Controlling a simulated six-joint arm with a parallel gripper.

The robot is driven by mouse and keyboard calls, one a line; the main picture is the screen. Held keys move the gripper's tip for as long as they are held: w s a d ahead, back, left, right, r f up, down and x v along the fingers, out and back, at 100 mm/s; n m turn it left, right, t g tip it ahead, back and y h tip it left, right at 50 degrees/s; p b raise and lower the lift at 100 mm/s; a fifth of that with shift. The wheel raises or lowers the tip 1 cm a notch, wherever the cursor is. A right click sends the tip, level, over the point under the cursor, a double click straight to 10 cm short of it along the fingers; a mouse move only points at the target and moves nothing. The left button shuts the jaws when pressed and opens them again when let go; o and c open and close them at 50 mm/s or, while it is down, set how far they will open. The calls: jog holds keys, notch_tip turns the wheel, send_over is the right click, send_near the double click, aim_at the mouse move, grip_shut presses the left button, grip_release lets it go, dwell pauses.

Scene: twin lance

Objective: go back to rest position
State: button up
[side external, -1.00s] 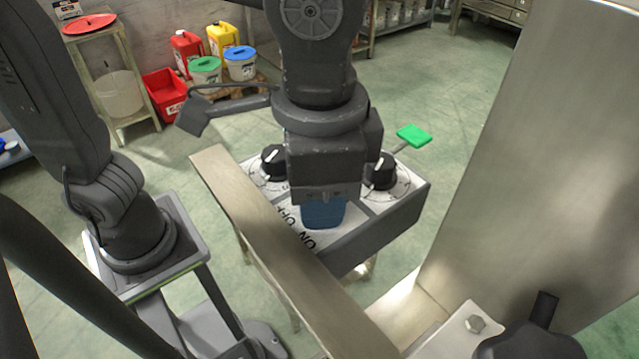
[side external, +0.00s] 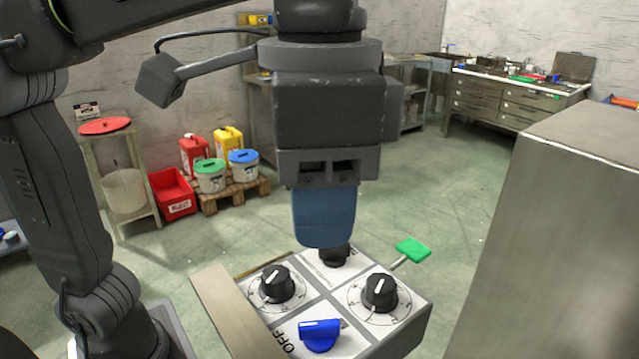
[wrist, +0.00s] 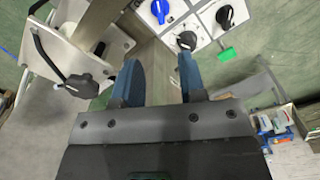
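My gripper (side external: 325,222) hangs above the back of a white control panel (side external: 352,322) in the side view, with its blue fingers pointing down. In the wrist view, the two blue fingers of my gripper (wrist: 159,70) are apart with nothing between them. The panel carries a left black dial (side external: 277,287), a right black dial (side external: 380,293) and a blue switch (side external: 320,335) by the "OFF" label. A third black knob (side external: 335,254) is partly behind the fingertips. A green tab (side external: 413,250) on a thin lever sticks out at the right. The fingers appear clear of the dials and the switch.
A tall metal cabinet (side external: 565,230) stands close on the right. A metal bar (side external: 235,315) runs along the panel's left side. A drawer workbench (side external: 515,105) is at the back right.

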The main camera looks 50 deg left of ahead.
jog(key=shift+r, duration=0.4)
jog(key=a+f+n+t, duration=0.2)
jog(key=a+f+n, duration=0.1)
jog(key=a+f, duration=0.5)
jog(key=w+a+f+n+t, duration=0.1)
jog(key=a+f+n+t, duration=0.2)
jog(key=a+f, duration=0.6)
jog(key=a, duration=0.5)
jog(key=shift+a+f+t, duration=0.2)
jog(key=shift+f+t, duration=0.05)
jog(key=shift+t, duration=0.05)
jog(key=shift+w, duration=0.1)
